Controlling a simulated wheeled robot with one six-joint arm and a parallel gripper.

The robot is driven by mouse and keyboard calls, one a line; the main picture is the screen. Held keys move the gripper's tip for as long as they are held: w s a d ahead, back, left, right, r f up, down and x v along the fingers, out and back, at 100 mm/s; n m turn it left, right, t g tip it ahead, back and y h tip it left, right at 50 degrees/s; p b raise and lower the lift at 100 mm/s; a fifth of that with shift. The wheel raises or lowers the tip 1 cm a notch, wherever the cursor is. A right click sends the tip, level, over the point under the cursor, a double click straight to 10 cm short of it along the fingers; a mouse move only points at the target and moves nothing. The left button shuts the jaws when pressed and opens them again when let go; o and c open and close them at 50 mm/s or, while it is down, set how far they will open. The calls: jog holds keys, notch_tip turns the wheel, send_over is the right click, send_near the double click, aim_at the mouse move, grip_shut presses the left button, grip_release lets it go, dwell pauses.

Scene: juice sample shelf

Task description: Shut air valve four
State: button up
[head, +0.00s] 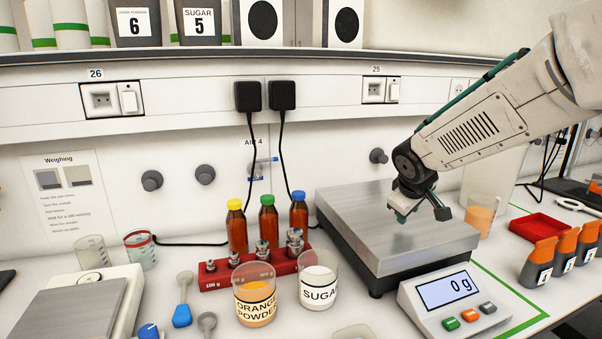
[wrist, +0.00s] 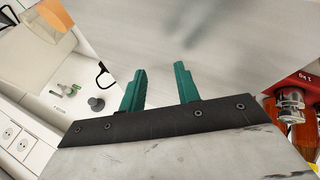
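The AIR 4 label (head: 254,142) is on the back wall, partly crossed by a black cord. Below it is a small valve with a blue handle (head: 264,160), partly behind the cord. The handle looks roughly level; whether the valve is open or shut is too small to tell. My gripper (head: 420,212) hangs over the large scale's metal plate, well to the right of and nearer than the valve. In the wrist view its two teal fingers (wrist: 160,72) stand apart with nothing between them. I cannot make out the AIR 4 valve in the wrist view.
Capped bottles (head: 268,224), a red weight block (head: 224,274) and beakers of orange powder (head: 255,300) and sugar (head: 318,288) stand before the valve. Black plugs (head: 248,96) with cords hang above it. Grey wall knobs (head: 205,175) flank it. The large scale (head: 345,215) is at right.

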jog(key=s+d+r+m+g+y, duration=0.1)
jog(key=s+m+g, duration=0.4)
jog(key=s, duration=3.2)
jog(key=shift+s+r+m+y, duration=0.4)
jog(key=shift+m+y, duration=0.3)
jog(key=shift+m, duration=0.3)
